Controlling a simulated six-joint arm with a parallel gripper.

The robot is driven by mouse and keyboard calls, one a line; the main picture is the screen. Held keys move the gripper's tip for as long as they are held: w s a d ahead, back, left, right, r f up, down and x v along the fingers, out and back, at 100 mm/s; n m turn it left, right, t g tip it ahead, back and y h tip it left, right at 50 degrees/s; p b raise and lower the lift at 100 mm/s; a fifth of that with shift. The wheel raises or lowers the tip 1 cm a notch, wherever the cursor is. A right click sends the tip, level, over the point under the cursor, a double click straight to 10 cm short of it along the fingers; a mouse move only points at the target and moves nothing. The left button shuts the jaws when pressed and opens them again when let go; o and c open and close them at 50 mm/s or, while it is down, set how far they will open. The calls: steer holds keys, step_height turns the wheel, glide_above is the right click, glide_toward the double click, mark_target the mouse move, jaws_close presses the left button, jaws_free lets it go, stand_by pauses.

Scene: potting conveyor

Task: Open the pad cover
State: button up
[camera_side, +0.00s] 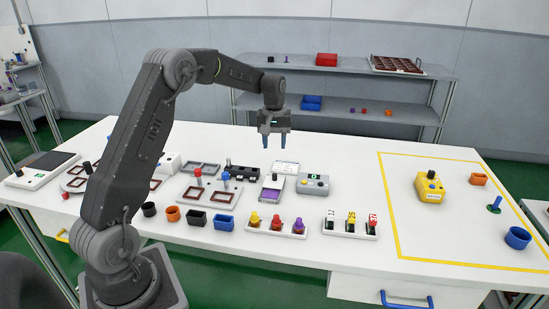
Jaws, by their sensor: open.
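A small pad (271,196) with a purple face and a grey frame lies flat on the white table, near the middle. Its far part looks paler, and I cannot tell from here how its cover sits. A whitish flat plate (286,168) lies just behind it. My gripper (275,145) is open and empty, with its two blue-tipped fingers pointing down. It hangs above the table, over the area behind the pad, and touches nothing.
A black block (242,172) and red and blue handled stamps (198,177) stand left. Coloured knobs (276,225) stand in front. The yellow-outlined area (430,240) at right has much free room.

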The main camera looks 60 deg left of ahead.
steer(key=shift+r, duration=1.2)
steer(key=s+d+r+m+t, duration=0.1)
steer(key=s+d+r+m, duration=0.2)
steer(key=s+d+r, duration=0.4)
steer(key=s+d+r+m+t, duration=0.2)
steer(key=s+d+r, duration=0.2)
steer(key=d, duration=0.5)
steer(key=s+d+f+m+t, duration=0.1)
steer(key=s+d+m, duration=0.2)
steer(key=s, duration=0.5)
steer(key=s+d+f+m+t, duration=0.1)
steer(key=s+d+m, duration=0.1)
steer(key=s+d, duration=0.3)
steer(key=s, duration=0.3)
steer(key=shift+s+d+f+m+t, duration=0.25)
steer(key=shift+s+d+m+t, duration=0.05)
steer(key=shift+s+d+m, duration=0.1)
